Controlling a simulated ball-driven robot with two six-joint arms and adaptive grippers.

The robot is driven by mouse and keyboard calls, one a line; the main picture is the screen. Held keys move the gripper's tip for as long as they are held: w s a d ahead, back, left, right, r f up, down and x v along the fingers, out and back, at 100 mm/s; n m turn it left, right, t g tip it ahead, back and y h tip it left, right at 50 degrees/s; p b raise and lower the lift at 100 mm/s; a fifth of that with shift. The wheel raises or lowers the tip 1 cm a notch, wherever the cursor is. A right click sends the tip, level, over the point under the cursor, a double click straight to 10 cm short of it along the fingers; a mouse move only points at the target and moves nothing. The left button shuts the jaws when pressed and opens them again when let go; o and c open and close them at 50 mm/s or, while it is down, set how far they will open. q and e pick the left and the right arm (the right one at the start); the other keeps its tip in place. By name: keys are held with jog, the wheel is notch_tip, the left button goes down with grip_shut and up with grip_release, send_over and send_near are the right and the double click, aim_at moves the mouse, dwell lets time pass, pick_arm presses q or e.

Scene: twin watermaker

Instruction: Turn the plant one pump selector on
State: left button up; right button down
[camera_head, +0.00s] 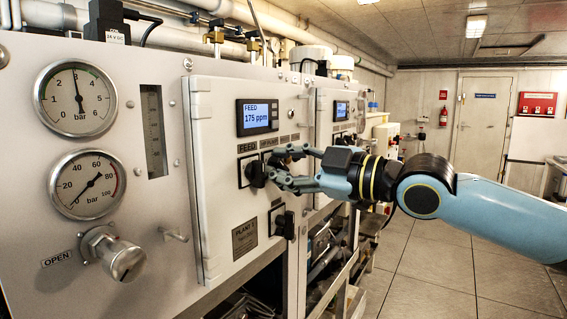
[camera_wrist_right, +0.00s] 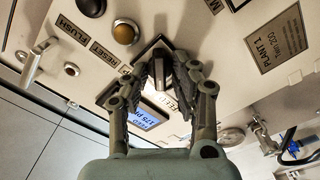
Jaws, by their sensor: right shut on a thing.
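The plant one panel (camera_head: 222,200) is a pale cabinet front with a "PLANT 1" plate (camera_head: 244,238). A black pump selector knob (camera_head: 254,174) sits on it under a "FEED" label; in the right wrist view the knob (camera_wrist_right: 162,72) stands between my fingers. My right gripper (camera_head: 272,172) reaches in from the right and is shut on this knob; the fingers (camera_wrist_right: 160,82) show on both sides of it in the right wrist view. The fingers partly hide the knob and its plate, so its exact setting is hard to read. My left gripper is not in view.
A display (camera_head: 257,116) reading "FEED 175 ppm" is above the knob. Another black rotary handle (camera_head: 284,224) is lower right. Pressure gauges (camera_head: 76,99) and a chrome valve knob (camera_head: 118,256) are at left. Open floor (camera_head: 430,270) lies at right.

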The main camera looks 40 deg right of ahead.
jog(key=m+p, duration=0.1)
jog(key=m, duration=0.4)
jog(key=shift+d, duration=0.1)
jog(key=shift+d+m+p, duration=0.1)
jog(key=shift+m+p, duration=0.65)
jog(key=shift+m, duration=1.55)
jog(key=c, duration=1.4)
grip_release()
jog(key=shift+o, duration=0.2)
